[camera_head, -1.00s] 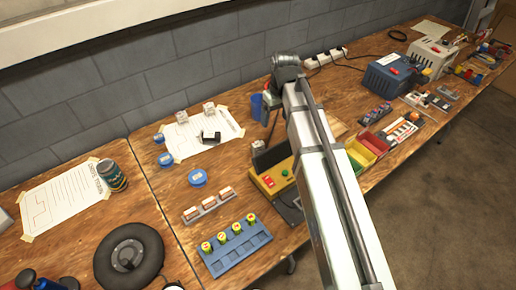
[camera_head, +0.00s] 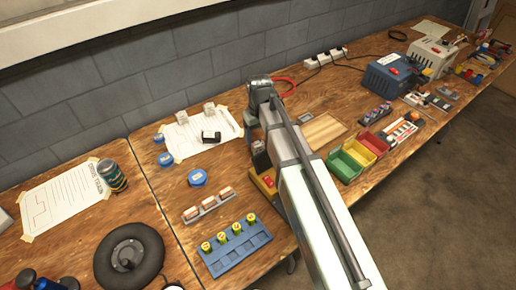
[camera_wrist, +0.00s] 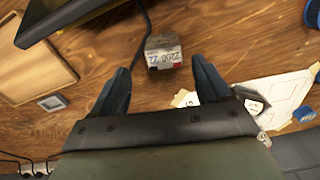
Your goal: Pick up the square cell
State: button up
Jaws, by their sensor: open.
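A small box-shaped cell (camera_wrist: 163,50) with grey and whitish sides and a printed "2200" label stands on the wood in the wrist view. I take it for the square cell. My gripper (camera_wrist: 161,68) is open, with one dark blue finger on each side of the picture's middle. The cell shows between and just beyond the fingertips, and nothing is held. In the head view my gripper (camera_head: 248,122) hangs at the arm's end, right of the taped paper. I cannot make out this cell there; my arm or gripper probably hides it.
A dark panel edge (camera_wrist: 65,20) and a cable are close by. A wooden board (camera_wrist: 30,55) and a small grey square (camera_wrist: 53,102) lie left. Taped paper (camera_wrist: 280,95) lies right. In the head view, a blue tray (camera_head: 235,247) holds round cells; coloured bins (camera_head: 345,165) stand right.

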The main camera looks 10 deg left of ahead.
aim_at(258, 143)
jog(key=shift+s+a+f, duration=0.1)
jog(key=shift+s+f, duration=0.1)
jog(key=shift+f, duration=1.35)
jog(key=shift+s+a+f, duration=0.1)
jog(key=shift+s+f, duration=0.05)
jog(key=shift+f, duration=1.4)
jog(key=shift+d, duration=0.1)
jog(key=shift+c, duration=0.2)
jog(key=c, duration=1.1)
jog(key=shift+r, duration=5.05)
